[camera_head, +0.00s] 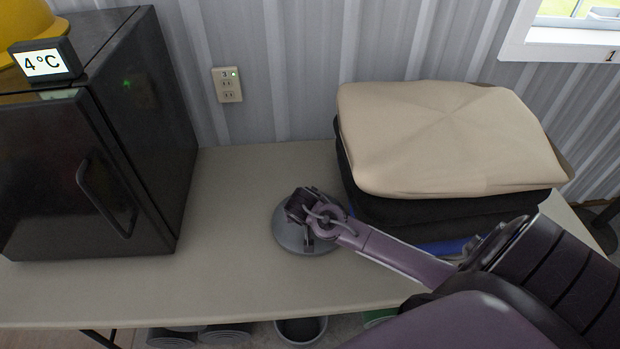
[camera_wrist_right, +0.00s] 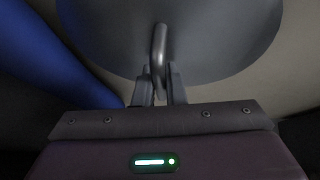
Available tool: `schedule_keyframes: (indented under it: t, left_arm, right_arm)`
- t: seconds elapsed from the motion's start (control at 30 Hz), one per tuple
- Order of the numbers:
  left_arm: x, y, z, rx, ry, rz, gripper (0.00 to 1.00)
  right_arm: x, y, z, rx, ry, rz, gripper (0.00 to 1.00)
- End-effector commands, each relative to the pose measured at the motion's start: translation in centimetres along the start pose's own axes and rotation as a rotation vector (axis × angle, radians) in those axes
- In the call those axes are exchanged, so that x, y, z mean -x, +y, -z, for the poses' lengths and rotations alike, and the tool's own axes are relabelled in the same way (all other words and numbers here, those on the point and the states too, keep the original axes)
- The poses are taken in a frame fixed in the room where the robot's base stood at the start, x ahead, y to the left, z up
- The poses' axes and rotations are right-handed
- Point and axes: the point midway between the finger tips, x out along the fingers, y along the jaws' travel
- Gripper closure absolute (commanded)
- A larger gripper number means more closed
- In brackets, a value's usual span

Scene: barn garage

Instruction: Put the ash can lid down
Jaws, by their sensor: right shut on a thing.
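The ash can lid (camera_head: 289,239) is a round grey metal disc at the middle of the beige table (camera_head: 240,288), to the left of the folded cloth stack. My right gripper (camera_head: 312,215) is over it and hides much of it. In the right wrist view the lid (camera_wrist_right: 215,45) fills the top, and its curved handle (camera_wrist_right: 159,48) stands between the two fingers of the right gripper (camera_wrist_right: 160,88), which are shut on it. I cannot tell whether the lid touches the table or hangs just above it. My left gripper is not in view.
A black mini fridge (camera_head: 150,130) with a 4°C display (camera_head: 43,62) stands at the left. A beige-topped stack of folded cloth (camera_head: 450,140) is at the right. A bin (camera_head: 301,330) shows below the table's front edge. The table between fridge and lid is clear.

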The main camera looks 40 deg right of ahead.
Motion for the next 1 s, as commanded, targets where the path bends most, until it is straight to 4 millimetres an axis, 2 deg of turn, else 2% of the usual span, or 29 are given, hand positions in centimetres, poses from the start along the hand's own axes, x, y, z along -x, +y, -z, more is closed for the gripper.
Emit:
schedule_keyframes:
  t: [0.1, 0.5, 0.53, 0.67, 1.0]
  left_arm:
    - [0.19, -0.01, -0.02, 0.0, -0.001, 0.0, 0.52]
    - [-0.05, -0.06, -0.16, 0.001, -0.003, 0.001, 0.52]
    - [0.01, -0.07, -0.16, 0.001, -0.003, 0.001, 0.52]
    - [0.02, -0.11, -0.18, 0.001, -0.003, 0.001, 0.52]
    - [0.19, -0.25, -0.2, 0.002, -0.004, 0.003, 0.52]
  right_arm:
    - [-0.76, -0.1, -0.26, -0.003, 0.004, 0.0, 1.0]
    - [-1.22, -0.24, -0.6, -0.005, 0.005, 0.001, 1.0]
    - [-1.16, -0.22, -0.57, -0.004, 0.005, 0.001, 0.86]
    - [-1.14, -0.22, -0.58, -0.004, 0.004, 0.001, 0.69]
    - [-0.84, -0.15, -0.39, -0.003, 0.004, 0.001, 0.68]
